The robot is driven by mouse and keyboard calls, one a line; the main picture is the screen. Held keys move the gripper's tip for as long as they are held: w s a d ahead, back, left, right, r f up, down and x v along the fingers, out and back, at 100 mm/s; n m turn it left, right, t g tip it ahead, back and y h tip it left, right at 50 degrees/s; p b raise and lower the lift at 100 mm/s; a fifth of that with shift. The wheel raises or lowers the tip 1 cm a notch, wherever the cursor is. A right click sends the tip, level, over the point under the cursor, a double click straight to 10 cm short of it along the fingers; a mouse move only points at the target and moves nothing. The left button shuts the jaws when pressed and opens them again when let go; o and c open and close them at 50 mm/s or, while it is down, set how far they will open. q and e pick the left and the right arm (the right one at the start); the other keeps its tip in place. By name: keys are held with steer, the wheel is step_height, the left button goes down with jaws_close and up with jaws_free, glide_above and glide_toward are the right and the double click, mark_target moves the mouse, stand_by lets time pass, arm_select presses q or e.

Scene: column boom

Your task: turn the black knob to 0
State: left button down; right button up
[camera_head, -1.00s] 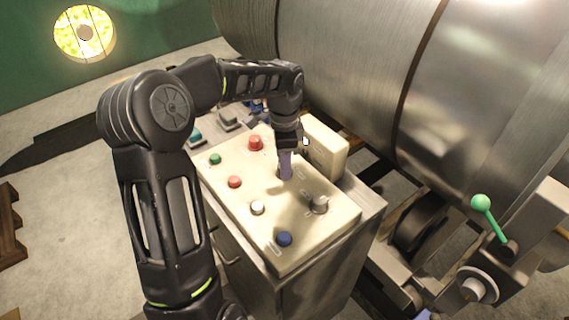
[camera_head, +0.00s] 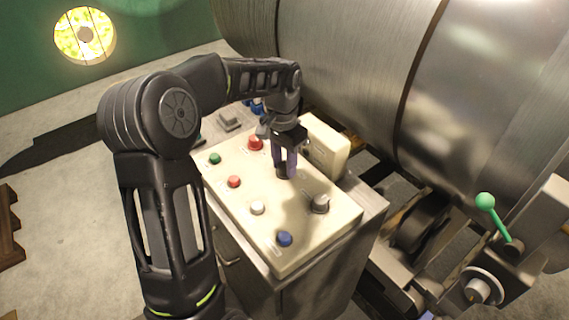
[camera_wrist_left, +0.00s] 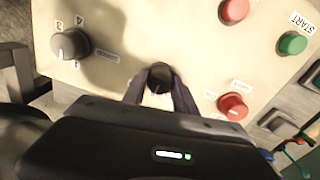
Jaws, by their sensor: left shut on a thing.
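The black knob (camera_wrist_left: 160,78) stands on the cream control panel (camera_wrist_left: 125,30), between the two fingers of my left gripper (camera_wrist_left: 160,82) in the left wrist view. The fingers are shut on its sides. A small white mark shows on the knob, but the number it points at cannot be read. In the head view my left gripper (camera_head: 286,168) reaches down onto the panel from above, and its purple fingers partly hide the knob (camera_head: 283,171). My right gripper is not in view.
A grey knob (camera_head: 320,203) with a numbered scale, red buttons (camera_head: 234,181), a white button (camera_head: 257,208) and a blue button (camera_head: 285,239) stand on the panel. A cream box (camera_head: 326,147) rises behind it. A large metal drum (camera_head: 350,70) fills the upper right.

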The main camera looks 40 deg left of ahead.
mark_target(284, 164)
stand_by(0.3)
arm_select(q)
steer(key=c, duration=1)
jaws_free()
steer(key=shift+a+r, duration=0.1)
steer(key=shift+r, duration=3.8)
